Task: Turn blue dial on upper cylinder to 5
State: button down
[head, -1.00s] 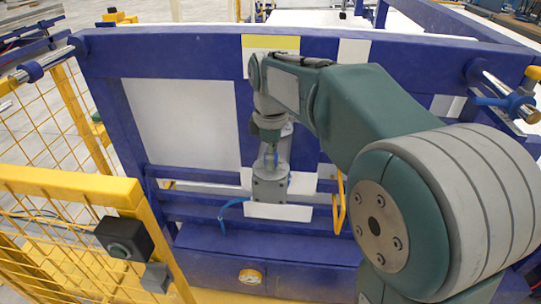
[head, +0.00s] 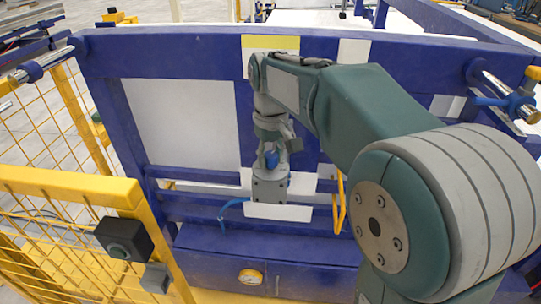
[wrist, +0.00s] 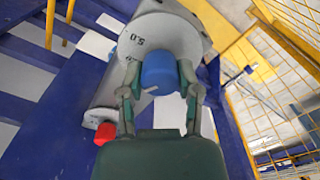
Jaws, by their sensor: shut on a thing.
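The blue dial (wrist: 160,72) sits between the two fingers of my gripper (wrist: 159,92) in the wrist view, one finger against each side. My gripper is shut on it. A small pale tip shows at the dial's lower left edge. The upper grey cylinder (wrist: 178,30) is behind the dial, with the marking "5.0" to the dial's upper left. Whether the dial points at that marking I cannot tell. In the head view my gripper (head: 273,150) is at the top of the grey cylinder (head: 269,188), with blue showing at its tip.
A red knob (wrist: 105,133) is on a lower grey part at the left of the wrist view. A blue frame (head: 180,215) surrounds the cylinder. A yellow handle (head: 340,203) stands to the right of it, and a yellow mesh fence (head: 50,225) is at the left.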

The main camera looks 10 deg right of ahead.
aim_at(269, 154)
jog(key=m, duration=1.4)
jog(key=shift+m, duration=0.3)
dwell(0.4)
jog(key=shift+c, duration=1.5)
grip_release()
jog(key=shift+f, duration=0.1)
jog(key=shift+a, duration=0.1)
notch_tip(269, 154, up, 12)
